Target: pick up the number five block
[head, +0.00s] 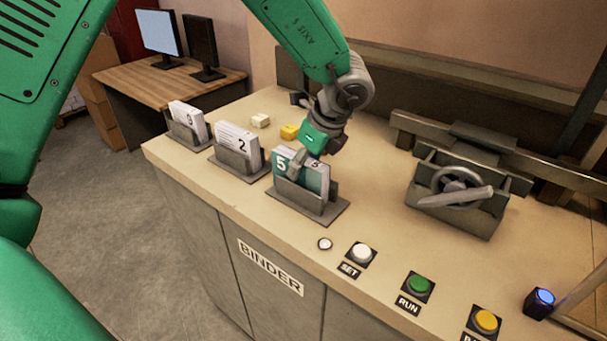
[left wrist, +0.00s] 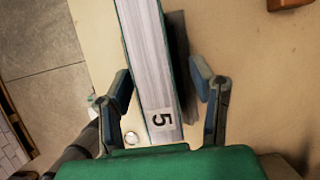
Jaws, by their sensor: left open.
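The number five block (head: 283,174) has a green face with a white 5 and stands in a grey holder (head: 312,200) on the counter. A white part beside it carries another, smaller number. My left gripper (head: 304,160) is right above the holder, with a finger in front of the block's face. In the left wrist view, the block (left wrist: 147,65) shows as a thick stack of white pages with green edges and a 5 label. It lies between the two open fingers of my left gripper (left wrist: 161,82), with a visible gap on each side. My right gripper is out of view.
Two similar holders with number blocks, the number 2 block (head: 237,145) and another (head: 187,117), stand to the left. Small yellow (head: 289,131) and cream (head: 260,120) pieces lie behind. Several buttons, including a green one (head: 419,284), line the front right. A wheel device (head: 462,190) stands right.

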